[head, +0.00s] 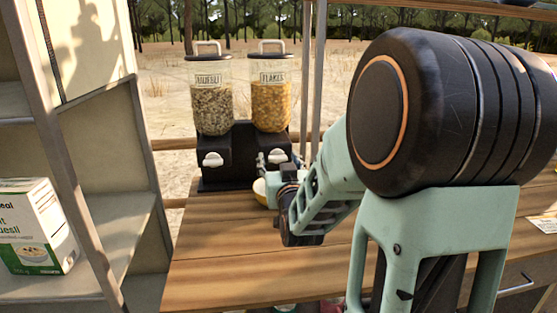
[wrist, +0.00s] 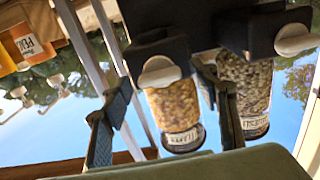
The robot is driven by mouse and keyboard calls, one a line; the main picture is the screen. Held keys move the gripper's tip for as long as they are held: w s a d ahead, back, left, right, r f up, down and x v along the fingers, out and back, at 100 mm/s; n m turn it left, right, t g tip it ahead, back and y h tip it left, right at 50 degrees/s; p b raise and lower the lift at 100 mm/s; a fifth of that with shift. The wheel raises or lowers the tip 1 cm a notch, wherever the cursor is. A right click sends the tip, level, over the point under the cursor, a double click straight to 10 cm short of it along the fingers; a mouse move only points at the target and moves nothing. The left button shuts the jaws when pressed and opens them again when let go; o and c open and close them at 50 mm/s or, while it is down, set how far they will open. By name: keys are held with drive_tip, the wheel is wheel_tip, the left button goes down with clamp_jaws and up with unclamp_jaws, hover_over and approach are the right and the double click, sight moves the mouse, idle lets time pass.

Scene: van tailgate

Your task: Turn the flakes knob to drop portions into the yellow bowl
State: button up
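The flakes dispenser (head: 271,105) holds orange-yellow flakes and stands on a black base beside the muesli dispenser. Its white knob (head: 279,156) is on the base front; in the wrist view, which is upside down, the knob (wrist: 160,73) appears between my fingertips. My gripper (head: 268,163) is open in front of the knob; its two fingers (wrist: 163,84) are apart. I cannot tell whether either finger touches the knob. The yellow bowl (head: 260,192) is on the counter below the dispenser, mostly hidden by my gripper.
The muesli dispenser (head: 211,108) with its own white knob (head: 212,159) stands just left. A cereal box (head: 36,228) sits on the left shelf. The wooden counter (head: 215,250) is clear at front left. A metal post (head: 312,80) rises just right of the dispensers.

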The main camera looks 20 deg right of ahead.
drive_tip(key=c, duration=1.1)
drive_tip(key=shift+c, duration=0.2)
drive_tip(key=shift+m, duration=0.4)
drive_tip(key=m+b, duration=0.2)
drive_tip(key=m, duration=0.1)
drive_tip(key=shift+m, duration=0.4)
drive_tip(key=m+b, duration=0.2)
drive_tip(key=m, duration=0.2)
drive_tip(key=shift+f, duration=0.1)
drive_tip(key=m+b, duration=0.2)
drive_tip(key=m, duration=0.4)
drive_tip(key=shift+d+b, duration=0.1)
drive_tip(key=shift+b, duration=0.2)
drive_tip(key=shift+m+b, duration=0.55)
drive_tip(key=shift+m, duration=1.05)
